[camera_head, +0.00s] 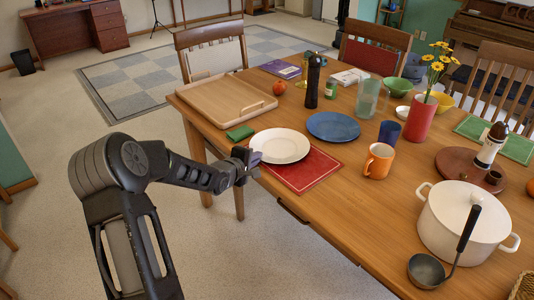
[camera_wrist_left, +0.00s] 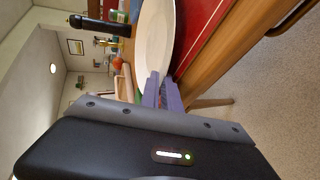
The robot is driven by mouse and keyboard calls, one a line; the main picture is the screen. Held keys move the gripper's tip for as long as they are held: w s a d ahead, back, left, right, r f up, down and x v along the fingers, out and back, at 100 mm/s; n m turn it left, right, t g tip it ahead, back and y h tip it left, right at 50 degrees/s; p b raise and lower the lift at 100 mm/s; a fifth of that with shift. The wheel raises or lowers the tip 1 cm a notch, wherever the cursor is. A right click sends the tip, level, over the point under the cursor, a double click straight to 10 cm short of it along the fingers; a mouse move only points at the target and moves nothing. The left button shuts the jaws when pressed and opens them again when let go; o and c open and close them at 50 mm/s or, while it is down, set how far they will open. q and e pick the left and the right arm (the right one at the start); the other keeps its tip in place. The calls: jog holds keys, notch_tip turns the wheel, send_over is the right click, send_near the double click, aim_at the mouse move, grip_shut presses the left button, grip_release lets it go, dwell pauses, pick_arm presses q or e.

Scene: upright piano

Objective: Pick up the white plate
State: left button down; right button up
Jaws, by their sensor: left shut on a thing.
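The white plate (camera_head: 280,146) is over the upper left part of the red placemat (camera_head: 312,170), at the table's near left edge. I cannot tell whether it rests on the mat or is slightly raised. My left gripper (camera_head: 250,158) is at the plate's left rim, shut on it. In the left wrist view, the purple-grey fingers (camera_wrist_left: 162,92) pinch the lower rim of the plate (camera_wrist_left: 154,38). My right gripper is not in view.
A blue plate (camera_head: 333,126), an orange mug (camera_head: 378,161) and a green cloth (camera_head: 240,132) lie near the white plate. A wooden tray (camera_head: 205,100) is behind it. A black pepper mill (camera_head: 313,82) stands farther back. A white pot (camera_head: 462,222) is at the right. The floor left of the table is clear.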

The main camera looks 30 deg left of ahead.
pick_arm(q)
notch_tip(320, 180, up, 10)
jog(key=p, duration=0.2)
